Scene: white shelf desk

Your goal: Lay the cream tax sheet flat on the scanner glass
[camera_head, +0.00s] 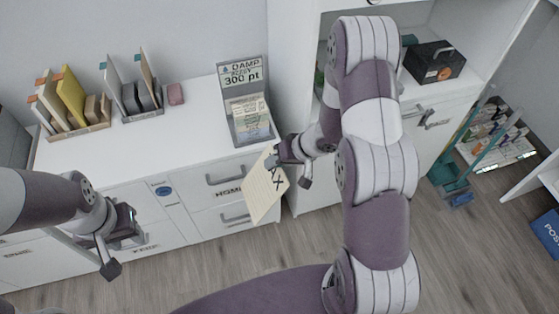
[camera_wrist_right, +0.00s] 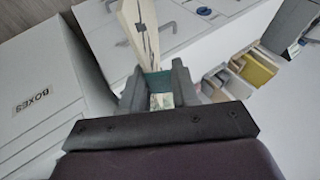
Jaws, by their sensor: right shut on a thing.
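The cream tax sheet (camera_head: 265,192), marked "TAX", hangs tilted in front of the desk's drawers. My right gripper (camera_head: 284,156) is shut on its upper end; the sheet also shows between the fingers in the right wrist view (camera_wrist_right: 138,32). The grey scanner (camera_head: 238,133) stands on the right part of the desk top with its lid (camera_head: 241,72) raised. A pale printed paper (camera_head: 250,112) with greenish marks shows on it. The sheet is in front of and below the scanner, apart from the glass. My left gripper (camera_head: 118,240) is low at the left; its jaw opening is unclear.
The white desk top (camera_head: 190,135) is clear in the middle. File holders (camera_head: 75,122) with folders and a pink block (camera_head: 176,94) stand at the back left. A black box (camera_head: 434,63) sits on the shelf at right. Drawer handles (camera_head: 226,175) stick out at the front.

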